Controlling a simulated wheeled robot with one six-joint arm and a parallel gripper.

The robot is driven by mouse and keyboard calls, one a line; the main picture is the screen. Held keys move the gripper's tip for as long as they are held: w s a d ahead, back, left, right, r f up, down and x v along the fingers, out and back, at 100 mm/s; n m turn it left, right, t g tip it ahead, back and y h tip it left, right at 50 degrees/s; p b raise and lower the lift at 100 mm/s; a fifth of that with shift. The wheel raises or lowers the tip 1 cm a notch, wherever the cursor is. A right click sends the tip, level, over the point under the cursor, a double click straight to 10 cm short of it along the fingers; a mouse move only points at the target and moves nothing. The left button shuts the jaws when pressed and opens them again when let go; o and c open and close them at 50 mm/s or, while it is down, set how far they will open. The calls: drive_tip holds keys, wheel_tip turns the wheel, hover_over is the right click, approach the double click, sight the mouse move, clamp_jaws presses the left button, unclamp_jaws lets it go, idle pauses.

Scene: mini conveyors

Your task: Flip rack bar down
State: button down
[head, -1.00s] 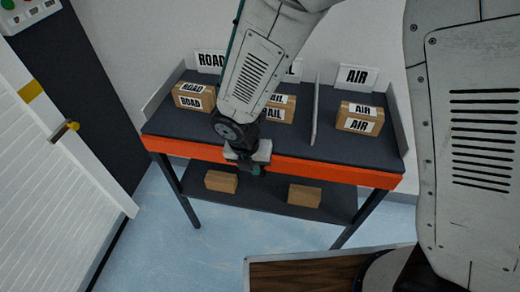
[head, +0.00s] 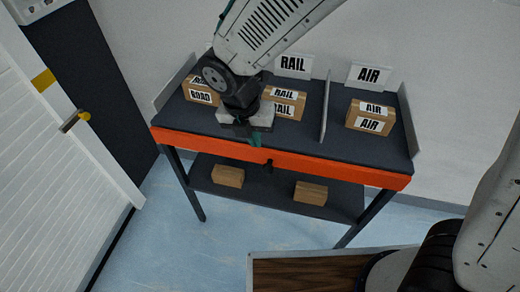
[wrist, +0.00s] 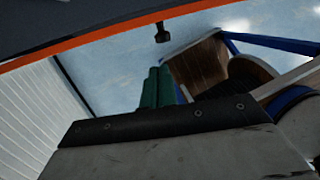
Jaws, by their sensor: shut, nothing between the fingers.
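The rack (head: 226,132) has a dark top with parcels and a long orange bar (head: 330,170) along its front edge. A small black knob (head: 268,166) hangs just below the bar's middle. In the wrist view the bar (wrist: 100,33) crosses the upper left, with the knob (wrist: 162,34) beyond the fingers. My gripper (head: 256,138) is shut and empty, just above the bar's front edge and left of the knob. Its green fingers (wrist: 157,88) sit side by side in the wrist view. I cannot tell whether they touch the bar.
Parcels marked ROAD (head: 201,96), RAIL (head: 285,102) and AIR (head: 371,116) stand on top, with a divider (head: 325,108). Two plain boxes (head: 228,176) (head: 311,193) lie on the lower shelf. A white slatted door (head: 70,170) is at left; blue floor lies in front.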

drive_tip(key=shift+s+a+r, duration=0.1)
drive_tip(key=shift+a+r, duration=0.1)
drive_tip(key=shift+r, duration=1.1)
drive_tip(key=s+d+r+m, duration=0.4)
drive_tip(key=s+d+m, duration=0.1)
drive_tip(key=d+m, duration=0.4)
drive_tip(key=s+d+r+m+y, duration=0.1)
drive_tip(key=s+d+r+m, duration=0.3)
drive_tip(key=d+m, duration=0.5)
drive_tip(key=s+d+r+m+y, duration=0.1)
drive_tip(key=s+d+r+m, duration=0.4)
drive_tip(key=d+m, duration=0.4)
drive_tip(key=m, duration=0.6)
drive_tip(key=shift+s+d+r, duration=0.3)
drive_tip(key=shift+r, duration=0.1)
